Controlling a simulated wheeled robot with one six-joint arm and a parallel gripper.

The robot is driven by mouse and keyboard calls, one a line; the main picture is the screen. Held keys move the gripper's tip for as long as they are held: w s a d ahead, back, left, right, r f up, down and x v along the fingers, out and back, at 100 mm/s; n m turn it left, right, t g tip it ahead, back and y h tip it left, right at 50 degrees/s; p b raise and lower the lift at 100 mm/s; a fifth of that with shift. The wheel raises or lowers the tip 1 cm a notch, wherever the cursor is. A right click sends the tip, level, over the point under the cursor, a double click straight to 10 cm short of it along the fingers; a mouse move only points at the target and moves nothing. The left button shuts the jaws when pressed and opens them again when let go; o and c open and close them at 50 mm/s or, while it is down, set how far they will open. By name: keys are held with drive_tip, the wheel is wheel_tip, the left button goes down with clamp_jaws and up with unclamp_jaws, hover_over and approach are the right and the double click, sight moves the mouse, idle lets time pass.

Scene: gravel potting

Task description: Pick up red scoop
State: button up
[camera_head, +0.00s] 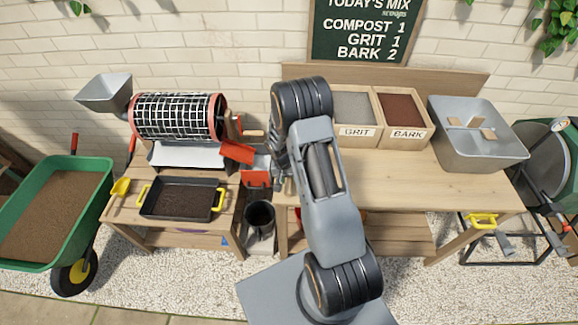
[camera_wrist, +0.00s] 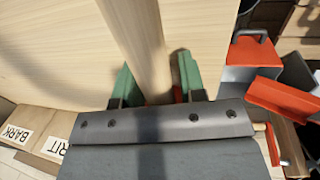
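A red piece with a loop-like top (camera_wrist: 254,50), which looks like the red scoop, is at the upper right of the wrist view. In the head view a red piece (camera_head: 257,178) shows left of my arm, above a dark pot. My gripper (camera_wrist: 158,85) has two green fingers standing apart above the wooden bench top. A pale wooden strip shows between them; I cannot tell whether it is a board or a handle. A small red patch shows low between the fingers, its source hidden. In the head view my arm hides the fingers.
A red slanted chute (camera_head: 237,152) of the sieve drum (camera_head: 180,117) is close by. The GRIT (camera_head: 356,132) and BARK (camera_head: 408,135) bins stand at the back. A black tray (camera_head: 181,214) of soil is at left. The bench right of my arm (camera_head: 440,187) is clear.

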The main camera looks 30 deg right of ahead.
drive_tip(key=shift+c, duration=0.4)
clamp_jaws()
drive_tip(key=shift+r, duration=0.15)
drive_tip(key=shift+r+b, duration=0.35)
drive_tip(key=shift+r, duration=0.25)
drive_tip(key=s+r+b, duration=0.2)
drive_tip(key=s+r, duration=0.9)
drive_tip(key=s, duration=0.3)
drive_tip(key=shift+a+r+b, duration=0.15)
drive_tip(key=shift+r+b, duration=0.15)
drive_tip(key=shift+b, duration=0.05)
